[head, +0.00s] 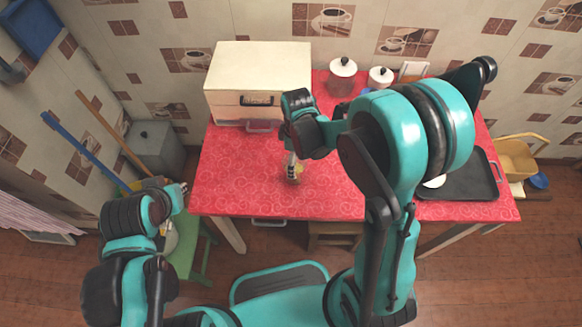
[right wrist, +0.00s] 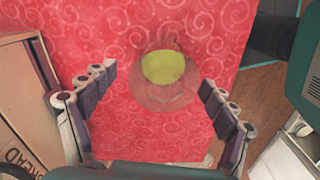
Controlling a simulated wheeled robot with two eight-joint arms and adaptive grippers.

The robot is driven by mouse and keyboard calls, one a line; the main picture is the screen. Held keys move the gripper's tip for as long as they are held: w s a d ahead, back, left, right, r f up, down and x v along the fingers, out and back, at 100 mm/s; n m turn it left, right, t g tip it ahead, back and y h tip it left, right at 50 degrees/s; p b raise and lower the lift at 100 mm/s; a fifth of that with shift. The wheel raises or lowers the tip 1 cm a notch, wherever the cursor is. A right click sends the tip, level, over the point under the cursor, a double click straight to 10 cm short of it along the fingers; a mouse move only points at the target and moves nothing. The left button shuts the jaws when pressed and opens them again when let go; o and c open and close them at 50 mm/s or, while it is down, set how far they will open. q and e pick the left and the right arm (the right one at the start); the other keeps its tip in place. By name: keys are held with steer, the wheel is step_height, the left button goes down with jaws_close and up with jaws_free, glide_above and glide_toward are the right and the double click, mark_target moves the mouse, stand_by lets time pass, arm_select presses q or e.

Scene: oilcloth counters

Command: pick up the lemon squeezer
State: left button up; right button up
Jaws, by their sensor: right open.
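The lemon squeezer (right wrist: 168,95) shows in the right wrist view as a clear round dish with a yellow-green round middle (right wrist: 165,68). It stands on the red patterned cloth. My right gripper (right wrist: 158,88) is open, its fingers apart on the left and right of the squeezer in the picture, with no contact visible. In the head view the right gripper (head: 292,170) hangs over the table and mostly hides the squeezer (head: 299,172). My left gripper (head: 181,188) is off the table's left side, too small to read.
A cream bread box (head: 258,70) stands at the back left of the table (head: 235,180). Two lidded jars (head: 341,85) (head: 380,80) stand at the back. A dark tray (head: 470,180) lies at the right. A green stool (head: 190,250) is at the left. The front middle cloth is clear.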

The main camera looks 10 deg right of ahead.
steer(key=f+b, duration=0.1)
steer(key=f, duration=0.2)
steer(key=f+b, duration=0.1)
steer(key=f, duration=0.1)
steer(key=shift+s+a+f+b, duration=0.1)
steer(key=shift+s+f+b, duration=0.05)
steer(key=shift+s+b, duration=0.15)
steer(key=c, duration=1.4)
steer(key=shift+r, duration=0.2)
